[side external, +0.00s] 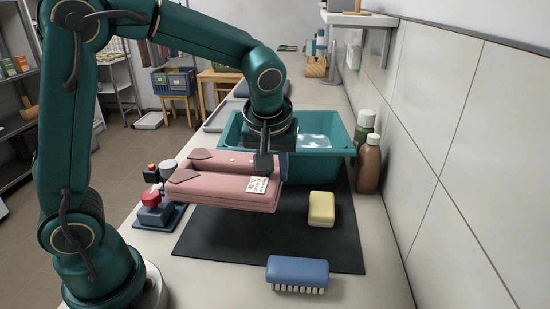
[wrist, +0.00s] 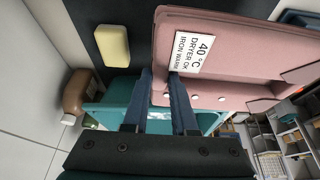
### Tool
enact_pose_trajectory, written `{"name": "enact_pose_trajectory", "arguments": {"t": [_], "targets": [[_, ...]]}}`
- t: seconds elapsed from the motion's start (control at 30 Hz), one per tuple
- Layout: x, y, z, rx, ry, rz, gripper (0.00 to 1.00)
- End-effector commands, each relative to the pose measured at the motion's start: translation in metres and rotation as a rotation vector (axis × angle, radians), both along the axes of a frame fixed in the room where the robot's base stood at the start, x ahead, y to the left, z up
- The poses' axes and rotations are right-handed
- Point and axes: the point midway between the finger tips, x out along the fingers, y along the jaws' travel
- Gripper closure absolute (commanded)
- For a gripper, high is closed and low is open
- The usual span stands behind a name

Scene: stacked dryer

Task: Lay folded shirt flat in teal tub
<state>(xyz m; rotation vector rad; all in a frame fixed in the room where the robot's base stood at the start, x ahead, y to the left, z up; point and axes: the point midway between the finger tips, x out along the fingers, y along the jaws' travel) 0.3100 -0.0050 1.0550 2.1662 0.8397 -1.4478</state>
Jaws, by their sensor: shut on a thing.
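The pink folded shirt (side external: 222,186), with a white care label, is held roughly level above the counter, on the near left side of the teal tub. It also fills the upper right of the wrist view (wrist: 235,45). My gripper (side external: 264,166) is shut on the shirt's edge near the label; its blue-grey fingers show in the wrist view (wrist: 162,82). The teal tub (side external: 322,165) stands behind the shirt, with what looks like water inside. My wrist and the shirt hide part of its near left wall.
A dark mat (side external: 300,230) carries a yellow sponge (side external: 321,208) and a blue brush (side external: 297,272). A brown bottle (side external: 369,163) and a green bottle (side external: 364,128) stand right of the tub, by the wall. A small block with red and dark knobs (side external: 155,212) sits left.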

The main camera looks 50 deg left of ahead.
Motion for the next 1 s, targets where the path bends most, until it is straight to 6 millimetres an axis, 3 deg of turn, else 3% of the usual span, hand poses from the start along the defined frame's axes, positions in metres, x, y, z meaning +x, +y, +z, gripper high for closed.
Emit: {"name": "enact_pose_trajectory", "arguments": {"t": [0.47, 0.67, 0.8, 1.0], "targets": [[0.000, 0.001, 0.000, 0.001, -0.001, 0.003, 1.00], [-0.010, 0.024, 0.024, -0.002, -0.008, 0.082, 1.00], [-0.031, 0.031, 0.039, 0.000, -0.008, -0.027, 1.00], [-0.052, 0.024, 0.049, -0.002, -0.007, -0.295, 1.00]]}}
